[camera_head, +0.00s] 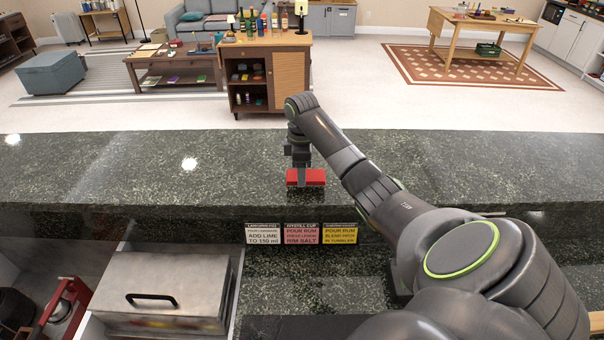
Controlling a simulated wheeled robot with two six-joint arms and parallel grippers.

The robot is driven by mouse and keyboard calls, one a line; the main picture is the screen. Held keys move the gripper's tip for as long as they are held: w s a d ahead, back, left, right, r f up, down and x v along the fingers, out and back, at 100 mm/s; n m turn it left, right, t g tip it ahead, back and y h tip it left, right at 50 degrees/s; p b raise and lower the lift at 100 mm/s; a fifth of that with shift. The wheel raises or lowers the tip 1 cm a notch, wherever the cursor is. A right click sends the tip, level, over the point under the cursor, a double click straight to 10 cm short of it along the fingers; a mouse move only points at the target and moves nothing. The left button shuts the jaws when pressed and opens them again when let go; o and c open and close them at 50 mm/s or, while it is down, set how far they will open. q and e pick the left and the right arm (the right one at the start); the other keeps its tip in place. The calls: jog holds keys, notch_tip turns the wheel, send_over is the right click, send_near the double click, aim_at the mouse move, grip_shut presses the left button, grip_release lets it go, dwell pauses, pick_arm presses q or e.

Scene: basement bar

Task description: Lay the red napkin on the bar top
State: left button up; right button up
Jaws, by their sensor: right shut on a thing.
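The red napkin (314,178) is a small folded red block at the dark green stone bar top (220,170), near its front edge. My right gripper (299,178) points down over the napkin and is shut on it, with the fingers hiding part of its middle. The napkin is at or just above the stone; I cannot tell whether it touches. My left gripper is not in view.
Three recipe cards, white (265,233), pink (302,233) and yellow (339,233), stand on the bar's front face below the napkin. A metal box with a handle (165,282) is at lower left. The bar top is clear to the left.

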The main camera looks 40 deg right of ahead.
jog(key=shift+s+f, duration=0.2)
jog(key=shift+f, duration=0.4)
jog(key=shift+s+f, duration=0.2)
jog(key=shift+f, duration=0.35)
jog(key=shift+w+f, duration=0.2)
jog(key=shift+w, duration=0.2)
jog(key=shift+s+f, duration=0.1)
jog(key=o, duration=0.9)
jog(key=shift+s, duration=0.2)
jog(key=shift+w, duration=0.1)
jog(key=shift+w+r, duration=0.1)
jog(key=shift+r, duration=0.1)
